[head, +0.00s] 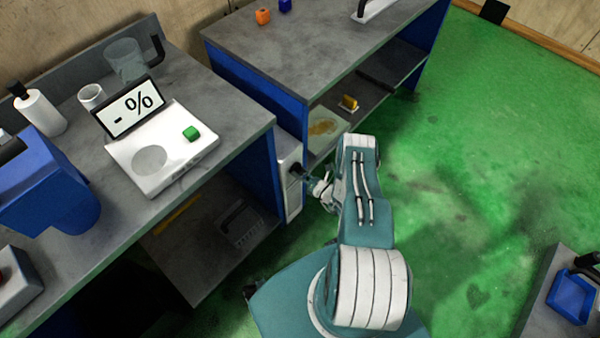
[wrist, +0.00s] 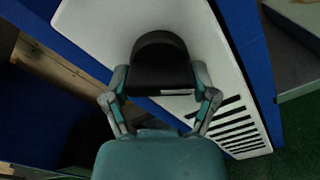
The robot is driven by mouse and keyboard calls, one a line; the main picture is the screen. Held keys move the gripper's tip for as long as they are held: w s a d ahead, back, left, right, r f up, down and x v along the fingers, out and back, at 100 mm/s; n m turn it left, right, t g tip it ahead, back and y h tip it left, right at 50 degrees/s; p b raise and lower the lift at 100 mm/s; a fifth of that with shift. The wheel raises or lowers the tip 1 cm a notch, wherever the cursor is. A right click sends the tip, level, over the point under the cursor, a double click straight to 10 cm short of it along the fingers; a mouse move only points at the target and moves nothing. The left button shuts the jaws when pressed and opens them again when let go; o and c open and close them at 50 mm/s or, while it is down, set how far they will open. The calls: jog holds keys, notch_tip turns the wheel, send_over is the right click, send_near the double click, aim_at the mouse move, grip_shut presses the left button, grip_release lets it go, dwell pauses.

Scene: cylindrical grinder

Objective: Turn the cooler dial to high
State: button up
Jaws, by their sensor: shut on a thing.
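The cooler is a white panel (wrist: 95,25) with dark vent slots, set between blue bench sides. In the head view only a narrow part of the cooler (head: 292,190) shows, between the two benches. The black round dial (wrist: 161,62) stands out from the panel in the wrist view, with a pale mark on its near edge. My gripper (wrist: 161,88) is shut on the dial, one finger on each side. In the head view my gripper (head: 312,181) reaches the dial from the right, and my arm hides part of it. The dial's setting marks cannot be read.
Blue bench sides (head: 262,100) flank the cooler. Green floor (head: 470,150) is open at right.

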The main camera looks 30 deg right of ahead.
jog(key=m, duration=0.5)
jog(key=shift+m, duration=0.3)
jog(key=m, duration=0.5)
jog(key=shift+d, duration=0.15)
dwell(0.3)
jog(key=o, duration=1)
jog(key=v, duration=1.2)
